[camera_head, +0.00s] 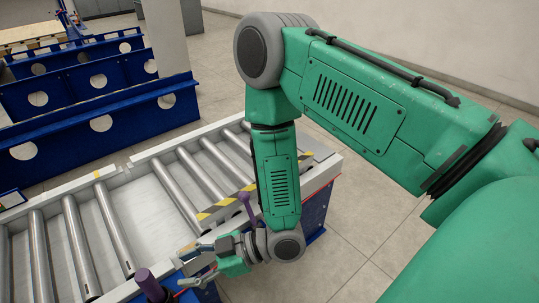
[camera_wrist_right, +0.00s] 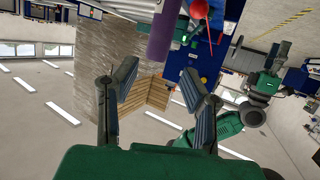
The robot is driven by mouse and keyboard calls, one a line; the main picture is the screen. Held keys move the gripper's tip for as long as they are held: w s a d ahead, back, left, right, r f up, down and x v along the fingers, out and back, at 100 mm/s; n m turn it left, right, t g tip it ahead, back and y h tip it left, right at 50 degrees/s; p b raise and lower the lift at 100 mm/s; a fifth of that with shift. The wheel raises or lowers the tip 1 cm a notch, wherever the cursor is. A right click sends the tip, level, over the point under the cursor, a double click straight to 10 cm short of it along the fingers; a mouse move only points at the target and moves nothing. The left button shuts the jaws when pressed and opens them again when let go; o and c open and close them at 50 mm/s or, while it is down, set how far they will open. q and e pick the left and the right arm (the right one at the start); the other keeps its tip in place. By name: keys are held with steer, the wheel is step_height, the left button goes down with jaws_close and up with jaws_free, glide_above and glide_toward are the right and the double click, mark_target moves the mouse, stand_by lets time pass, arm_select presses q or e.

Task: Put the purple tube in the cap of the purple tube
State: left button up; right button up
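My right gripper (camera_head: 188,266) is over the front end of the roller conveyor, with its two fingers apart and nothing between them. The right wrist view also shows it open and empty (camera_wrist_right: 160,70). A thick purple cylinder (camera_head: 149,285) stands at the bottom of the head view, left of the fingertips and apart from them. A purple cylinder also shows at the top of the right wrist view (camera_wrist_right: 162,35), beyond the fingers. A thinner purple piece (camera_head: 245,206) shows left of my right forearm. I cannot tell which piece is tube or cap. My left gripper is not identifiable.
The roller conveyor (camera_head: 113,225) has a white rim and a yellow-black striped edge (camera_head: 218,208). Blue racks with round holes (camera_head: 100,122) stand behind it. A red ball (camera_wrist_right: 198,9) shows in the wrist view. The floor at right is clear.

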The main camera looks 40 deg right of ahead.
steer(key=s+d+f+m+g+h, duration=0.2)
steer(key=s+d+f+m+h, duration=0.45)
steer(key=d+f, duration=0.25)
steer(key=s+d+f+m+g+h, duration=0.1)
steer(key=s+d+m+g+h, duration=0.3)
steer(key=s+d, duration=0.6)
steer(key=shift+s+d+f+m+g+h, duration=0.35)
steer(key=shift+s+m+h, duration=0.45)
steer(key=shift+s, duration=0.3)
